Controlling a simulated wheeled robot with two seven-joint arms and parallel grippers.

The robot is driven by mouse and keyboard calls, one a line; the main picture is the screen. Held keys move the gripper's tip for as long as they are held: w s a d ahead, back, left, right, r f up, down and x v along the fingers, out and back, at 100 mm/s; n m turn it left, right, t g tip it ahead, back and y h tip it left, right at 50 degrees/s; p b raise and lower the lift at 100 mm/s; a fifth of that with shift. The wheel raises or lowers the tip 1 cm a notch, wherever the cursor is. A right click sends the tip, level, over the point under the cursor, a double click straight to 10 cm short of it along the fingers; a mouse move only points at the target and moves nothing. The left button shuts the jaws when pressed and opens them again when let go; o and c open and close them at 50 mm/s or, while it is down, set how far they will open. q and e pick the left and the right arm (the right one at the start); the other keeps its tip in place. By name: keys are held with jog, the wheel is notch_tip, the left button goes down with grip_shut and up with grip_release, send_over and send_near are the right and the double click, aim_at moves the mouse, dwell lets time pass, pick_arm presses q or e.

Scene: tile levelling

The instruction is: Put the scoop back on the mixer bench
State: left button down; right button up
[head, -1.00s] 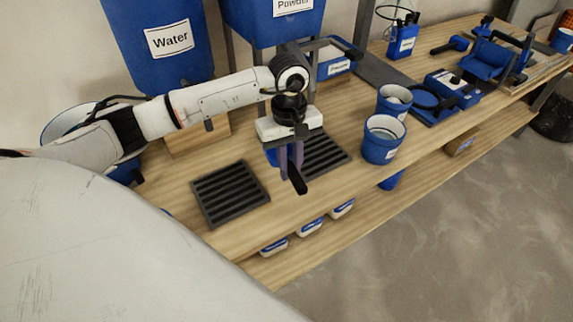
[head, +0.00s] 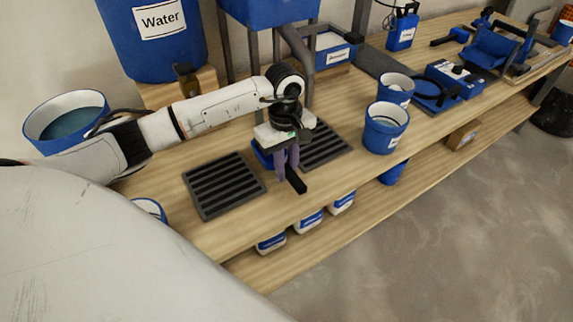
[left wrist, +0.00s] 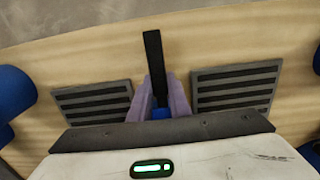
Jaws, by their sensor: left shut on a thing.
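The scoop has a black handle (head: 295,180) and a blue part (head: 263,155) partly hidden behind my gripper. My left gripper (head: 287,160), with purple fingers, is shut on the scoop over the bench. In the left wrist view the black handle (left wrist: 153,62) sticks out beyond the fingers, and a bit of blue shows between them. The mixer bench (head: 245,220) is a long wooden bench with a lower shelf. The scoop is between two dark slotted grates; whether it touches the bench I cannot tell. My right gripper is not in view.
A dark grate (head: 223,185) lies left of the gripper and another grate (head: 325,146) right of it. Blue buckets (head: 384,128) stand to the right. A water tank (head: 155,40) stands at the back. Several small tubs (head: 308,222) sit on the lower shelf.

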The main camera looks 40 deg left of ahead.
pick_arm(q)
jog(key=shift+f+b, duration=0.55)
jog(key=shift+f, duration=0.15)
dwell(0.4)
jog(key=c, duration=1.6)
grip_release()
jog(key=shift+o, duration=0.2)
notch_tip(320, 180, up, 10)
jog(key=shift+a+r+p, duration=0.1)
jog(key=shift+r+p, duration=0.1)
jog(key=shift+p, duration=0.35)
